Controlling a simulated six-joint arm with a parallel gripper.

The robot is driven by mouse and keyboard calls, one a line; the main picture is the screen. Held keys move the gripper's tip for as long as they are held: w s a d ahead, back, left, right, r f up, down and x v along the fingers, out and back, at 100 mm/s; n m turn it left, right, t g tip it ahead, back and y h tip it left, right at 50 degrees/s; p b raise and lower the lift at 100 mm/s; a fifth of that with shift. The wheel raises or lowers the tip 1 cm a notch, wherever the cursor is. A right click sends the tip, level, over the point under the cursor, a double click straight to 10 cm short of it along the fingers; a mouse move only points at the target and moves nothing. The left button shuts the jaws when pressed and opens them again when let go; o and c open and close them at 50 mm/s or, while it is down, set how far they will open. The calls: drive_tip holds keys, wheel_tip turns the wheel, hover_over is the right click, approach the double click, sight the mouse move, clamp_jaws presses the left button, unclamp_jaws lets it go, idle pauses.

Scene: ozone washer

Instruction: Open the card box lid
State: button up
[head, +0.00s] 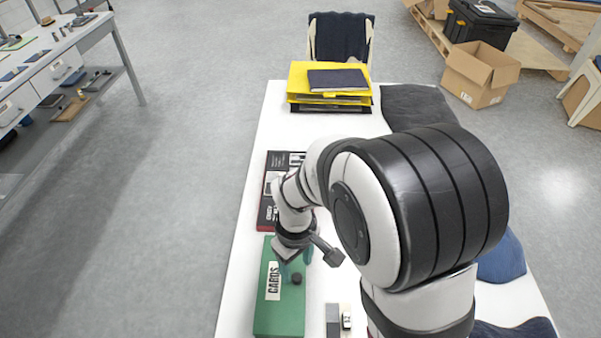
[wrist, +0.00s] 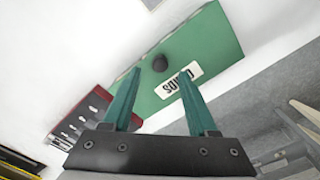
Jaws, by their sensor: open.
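In the head view my gripper (head: 294,268) is over the far end of the box. I cannot tell its height above the knob.
A black and red case (head: 267,210) lies just beyond the box. A small grey and white item (head: 334,318) is to its right. Yellow trays (head: 298,80) stand at the table's far end. Dark cloths (head: 410,105) lie along the right side.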

sight(297, 277)
wheel_tip(297, 277, down, 4)
drive_tip(key=shift+f, duration=0.1)
clamp_jaws()
idle(0.4)
idle(1.1)
